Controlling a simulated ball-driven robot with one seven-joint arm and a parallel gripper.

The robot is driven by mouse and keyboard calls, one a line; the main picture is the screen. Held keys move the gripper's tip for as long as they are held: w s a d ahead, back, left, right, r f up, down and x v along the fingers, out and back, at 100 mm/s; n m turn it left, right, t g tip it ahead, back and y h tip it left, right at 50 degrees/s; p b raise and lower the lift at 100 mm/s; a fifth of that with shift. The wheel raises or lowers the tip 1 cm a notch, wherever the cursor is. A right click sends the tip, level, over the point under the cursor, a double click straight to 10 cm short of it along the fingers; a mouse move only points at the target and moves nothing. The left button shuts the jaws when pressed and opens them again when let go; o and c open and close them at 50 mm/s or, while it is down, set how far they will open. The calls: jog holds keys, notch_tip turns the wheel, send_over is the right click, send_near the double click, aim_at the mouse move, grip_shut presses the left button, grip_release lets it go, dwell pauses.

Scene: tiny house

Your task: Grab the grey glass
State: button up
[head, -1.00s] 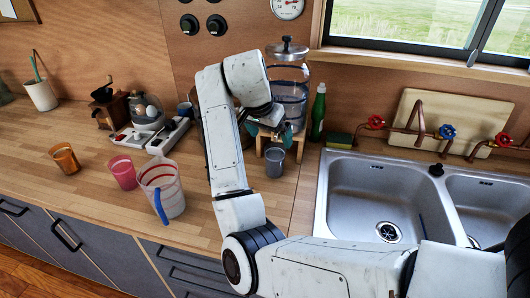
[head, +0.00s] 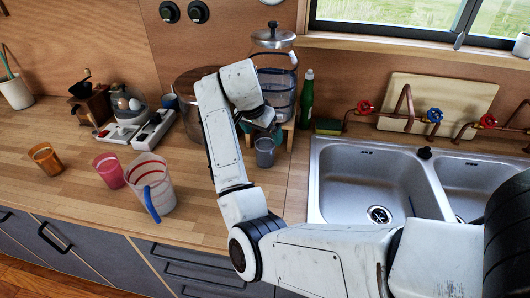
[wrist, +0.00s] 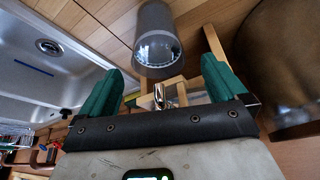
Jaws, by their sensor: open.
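The grey glass (head: 265,152) stands upright on the wooden counter, in front of the drink dispenser's stand and left of the sink. It also shows in the wrist view (wrist: 154,28), with its open rim toward the camera. My gripper (wrist: 158,82) is open and empty. Its two green fingers are spread apart, with the glass beyond them and roughly between their lines. In the head view my gripper is just above and behind the glass, partly hidden by my own wrist. I cannot tell the exact gap.
The glass dispenser (head: 272,75) and its tap are close behind. A large metal pot (head: 190,88) stands left, partly behind my arm. The sink (head: 370,180) is right. A measuring jug (head: 150,182), pink cup (head: 108,170) and orange cup (head: 46,159) stand on the left counter.

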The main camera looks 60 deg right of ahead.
jog(key=shift+x, duration=1.4)
jog(key=shift+s, duration=0.1)
grip_shut()
